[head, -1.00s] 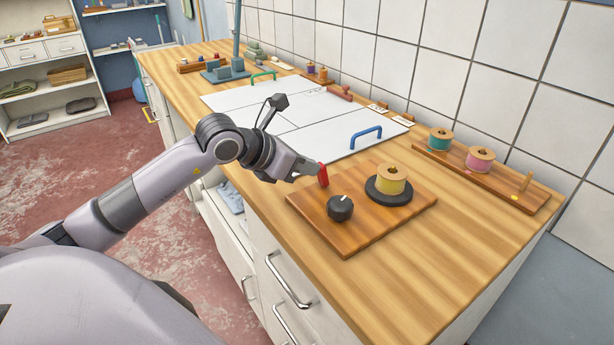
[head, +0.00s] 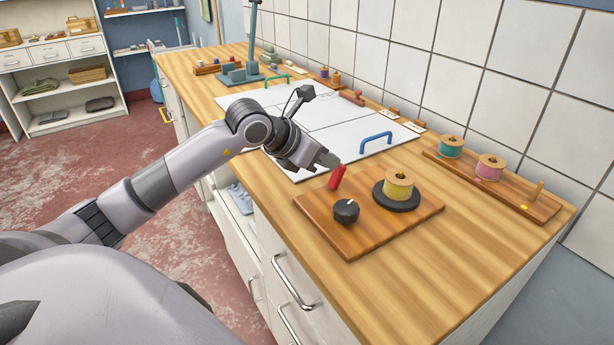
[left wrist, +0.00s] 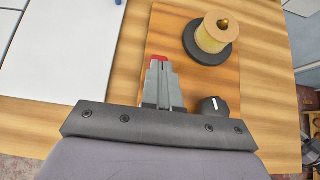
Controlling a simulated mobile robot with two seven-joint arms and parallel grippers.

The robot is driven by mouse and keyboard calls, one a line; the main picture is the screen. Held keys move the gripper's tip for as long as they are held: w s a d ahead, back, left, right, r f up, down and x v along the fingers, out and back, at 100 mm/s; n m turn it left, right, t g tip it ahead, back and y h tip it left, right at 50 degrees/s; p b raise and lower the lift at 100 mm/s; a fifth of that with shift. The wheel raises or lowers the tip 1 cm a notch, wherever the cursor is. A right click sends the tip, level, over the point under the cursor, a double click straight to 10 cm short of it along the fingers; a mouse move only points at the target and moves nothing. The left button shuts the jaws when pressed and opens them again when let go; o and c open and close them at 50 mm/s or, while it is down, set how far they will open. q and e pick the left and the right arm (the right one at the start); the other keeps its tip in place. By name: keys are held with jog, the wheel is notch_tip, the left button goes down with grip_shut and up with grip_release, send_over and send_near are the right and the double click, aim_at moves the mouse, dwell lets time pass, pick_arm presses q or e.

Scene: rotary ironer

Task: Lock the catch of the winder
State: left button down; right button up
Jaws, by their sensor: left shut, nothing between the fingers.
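The winder is a wooden board (head: 385,230) on the counter. It carries a spool of yellow thread (head: 398,184) on a black disc (head: 396,196) and a black knob (head: 346,211) with a white mark. The catch is a red lever (head: 337,177) at the board's far left, tilted to the right in the head view. My left gripper (head: 328,160) is shut and empty, its tips right at the lever. In the left wrist view the fingers (left wrist: 160,80) point at the red lever (left wrist: 158,59), which is partly hidden behind the tips; I cannot tell whether they touch. My right gripper is out of view.
White panels with a blue handle (head: 376,142) and a green handle (head: 277,80) lie behind the board. A wooden rack (head: 510,192) with teal and pink spools stands to the right by the tiled wall. The counter's front right is clear.

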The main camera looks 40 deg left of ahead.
pick_arm(q)
jog(key=shift+r, duration=0.15)
jog(key=shift+r+p, duration=0.45)
jog(key=shift+r, duration=0.25)
jog(key=shift+a, duration=0.1)
